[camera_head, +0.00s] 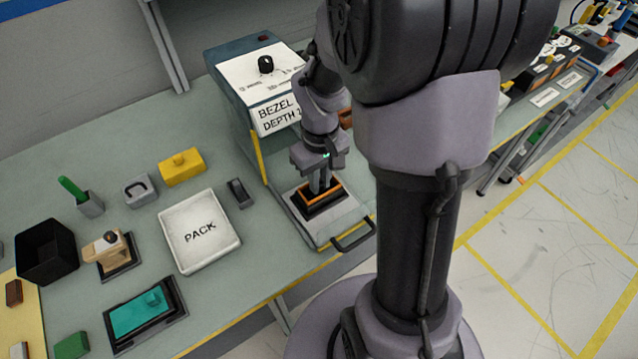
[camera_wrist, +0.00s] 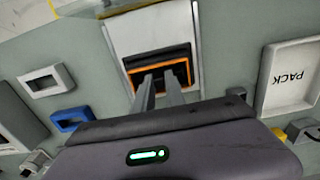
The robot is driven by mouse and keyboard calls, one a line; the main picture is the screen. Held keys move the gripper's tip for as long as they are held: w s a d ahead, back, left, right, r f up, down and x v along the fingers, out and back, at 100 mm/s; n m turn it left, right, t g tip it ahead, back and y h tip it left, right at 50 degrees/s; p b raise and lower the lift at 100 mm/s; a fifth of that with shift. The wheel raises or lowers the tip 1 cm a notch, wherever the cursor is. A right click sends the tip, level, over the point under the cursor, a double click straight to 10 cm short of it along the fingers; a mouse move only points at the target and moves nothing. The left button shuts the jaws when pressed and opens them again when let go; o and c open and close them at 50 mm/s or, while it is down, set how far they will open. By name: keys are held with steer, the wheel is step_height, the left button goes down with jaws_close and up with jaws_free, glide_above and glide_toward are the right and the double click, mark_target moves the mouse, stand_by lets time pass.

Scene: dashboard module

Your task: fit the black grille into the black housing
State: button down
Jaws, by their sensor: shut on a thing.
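My gripper (camera_head: 321,190) points down over the pull-out tray of the bezel depth station, its two fingers shut on a black piece, which I take as the grille. In the wrist view the fingers (camera_wrist: 162,82) reach into an orange-edged black part (camera_wrist: 155,61), which sits on the pale tray. I take this part as the housing; it also shows in the head view (camera_head: 308,211). The fingers hide much of the grille. I cannot tell whether it is fully seated or where it ends and the housing begins.
The station's cabinet (camera_head: 231,60) stands behind the gripper. The tray's dark handle (camera_head: 354,236) is in front. The white PACK tray (camera_head: 199,231) lies to the left, with a small dark block (camera_head: 240,193) between. A teal panel in a black holder (camera_head: 143,314) is farther left.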

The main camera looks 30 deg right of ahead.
steer(key=shift+r, duration=0.1)
steer(key=c, duration=1.4)
jaws_free()
step_height(320, 180, up, 12)
steer(key=p, duration=0.5)
steer(key=s+a+r+m+t, duration=0.1)
steer(key=s+a+r+t, duration=0.1)
steer(key=a, duration=0.3)
steer(key=s+a+r+m+t+y, duration=0.1)
steer(key=s+a+r+m+t, duration=0.1)
steer(key=s+a+r, duration=0.2)
steer(key=s+a+r+m+t+y, duration=0.1)
steer(key=s+a+r, duration=0.3)
steer(key=s+a, duration=0.1)
steer(key=shift+s+a+r+m+t, duration=0.1)
steer(key=shift+a+r+m+t, duration=0.2)
steer(key=shift+m+t, duration=0.1)
